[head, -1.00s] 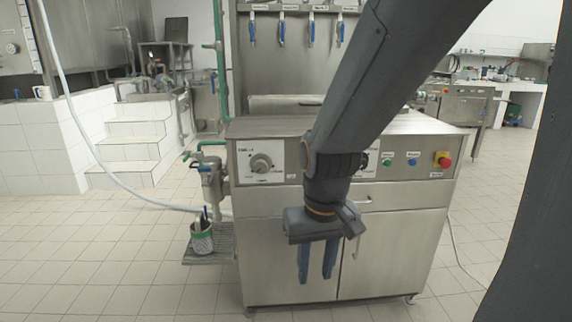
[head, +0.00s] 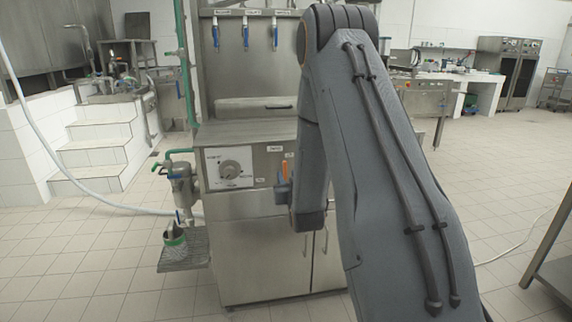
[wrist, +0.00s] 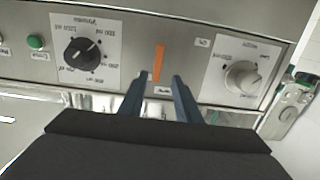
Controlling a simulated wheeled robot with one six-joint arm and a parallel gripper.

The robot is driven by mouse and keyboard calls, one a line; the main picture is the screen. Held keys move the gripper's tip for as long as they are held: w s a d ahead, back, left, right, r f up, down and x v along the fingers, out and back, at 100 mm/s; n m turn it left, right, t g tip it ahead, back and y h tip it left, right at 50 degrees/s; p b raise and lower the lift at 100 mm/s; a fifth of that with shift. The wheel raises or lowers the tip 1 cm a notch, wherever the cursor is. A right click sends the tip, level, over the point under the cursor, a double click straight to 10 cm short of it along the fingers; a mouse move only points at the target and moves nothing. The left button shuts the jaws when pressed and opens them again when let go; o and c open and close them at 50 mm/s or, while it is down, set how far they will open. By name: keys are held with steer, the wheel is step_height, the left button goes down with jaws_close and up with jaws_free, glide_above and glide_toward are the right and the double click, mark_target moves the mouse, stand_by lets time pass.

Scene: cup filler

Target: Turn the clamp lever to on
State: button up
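The clamp lever is a narrow orange bar (head: 284,170) on the front panel of the steel machine. In the wrist view, which is upside down, the orange lever (wrist: 159,62) stands about upright between two small labels. My gripper (wrist: 160,80) is open, with two blue-grey fingers apart and nothing held. The lever shows between and just beyond its fingertips; I cannot tell whether they touch. In the head view my gripper (head: 281,188) is at the panel, just below the lever, and partly hidden by my arm.
A silver knob (wrist: 241,77) and a black knob (wrist: 83,52) flank the lever. A green button (wrist: 36,42) is beyond the black one. A cup (head: 174,238) stands on the side tray (head: 184,259).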

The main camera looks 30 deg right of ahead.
mark_target(285, 166)
steer(key=shift+t, duration=0.3)
steer(key=x, duration=0.8)
steer(key=shift+s+d+r+p, duration=0.1)
steer(key=shift+d+r+p, duration=0.1)
steer(key=shift+d+p, duration=0.2)
steer(key=shift+a, duration=0.1)
steer(key=shift+c, duration=0.3)
